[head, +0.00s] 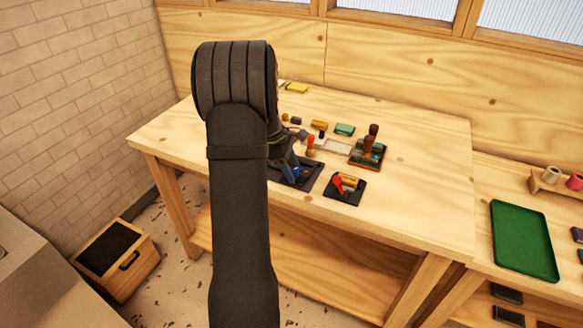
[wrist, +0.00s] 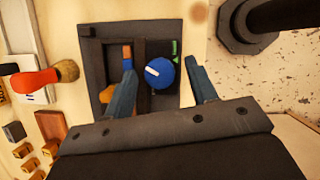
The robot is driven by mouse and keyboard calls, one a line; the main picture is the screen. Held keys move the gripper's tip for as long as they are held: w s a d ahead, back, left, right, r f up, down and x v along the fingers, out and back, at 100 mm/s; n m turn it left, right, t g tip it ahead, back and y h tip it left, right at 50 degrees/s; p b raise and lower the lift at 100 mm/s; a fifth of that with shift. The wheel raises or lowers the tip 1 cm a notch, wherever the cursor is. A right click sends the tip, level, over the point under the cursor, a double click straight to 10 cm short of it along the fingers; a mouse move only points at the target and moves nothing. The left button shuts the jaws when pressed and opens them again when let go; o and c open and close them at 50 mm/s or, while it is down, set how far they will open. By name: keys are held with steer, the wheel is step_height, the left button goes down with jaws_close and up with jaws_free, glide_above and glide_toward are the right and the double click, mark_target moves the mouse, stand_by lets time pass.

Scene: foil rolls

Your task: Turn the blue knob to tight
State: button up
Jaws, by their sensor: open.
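The blue knob (wrist: 160,74) has a short white line, left of its middle, pointing left and slightly up in the wrist view. It sits on a dark framed fixture (wrist: 92,30), with green marks (wrist: 175,50) just above and right of it. My gripper (wrist: 160,66) is open, one blue finger on each side of the knob. A gap shows between the knob and each finger, wider on the right; whether the fingers reach down to its height is unclear. In the head view the fixture (head: 312,180) lies near the bench's front edge, partly hidden by my arm.
A small black tray (head: 344,198) with a red item and a stamp stand (head: 367,160) are to the right in the head view. The bench (head: 420,165) is bare further right.

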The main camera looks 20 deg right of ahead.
steer(key=c, duration=1)
steer(key=shift+o, duration=0.2)
